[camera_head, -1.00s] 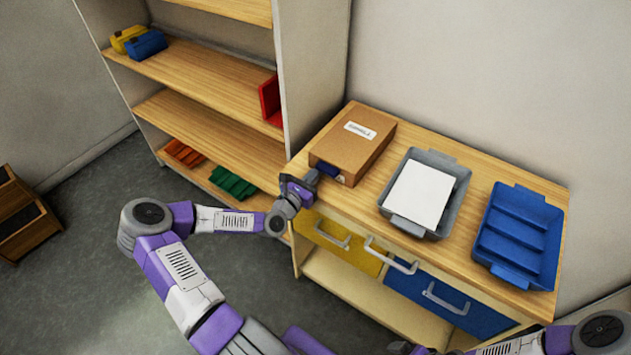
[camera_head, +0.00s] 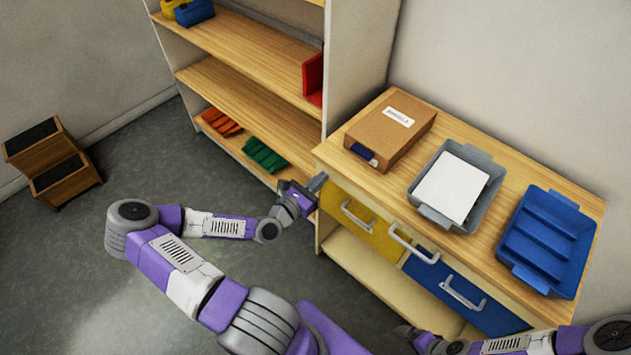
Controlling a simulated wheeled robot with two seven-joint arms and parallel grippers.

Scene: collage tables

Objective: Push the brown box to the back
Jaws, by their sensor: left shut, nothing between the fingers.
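The brown box (camera_head: 386,133) with a white label on top sits on the wooden cabinet top (camera_head: 336,157), near its left end and close to the wall side. A dark blue piece shows at the box's front end. My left gripper (camera_head: 318,184) is shut and empty, just off the cabinet's front left corner, apart from the box. My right gripper (camera_head: 403,332) is low in front of the cabinet; its fingers are too small to read.
A grey tray (camera_head: 485,203) holding white paper and a blue divided tray (camera_head: 523,271) stand right of the box. A tall shelf (camera_head: 245,94) is left of the cabinet. Drawer handles (camera_head: 462,294) stick out in front. Wooden steps (camera_head: 62,190) stand at far left.

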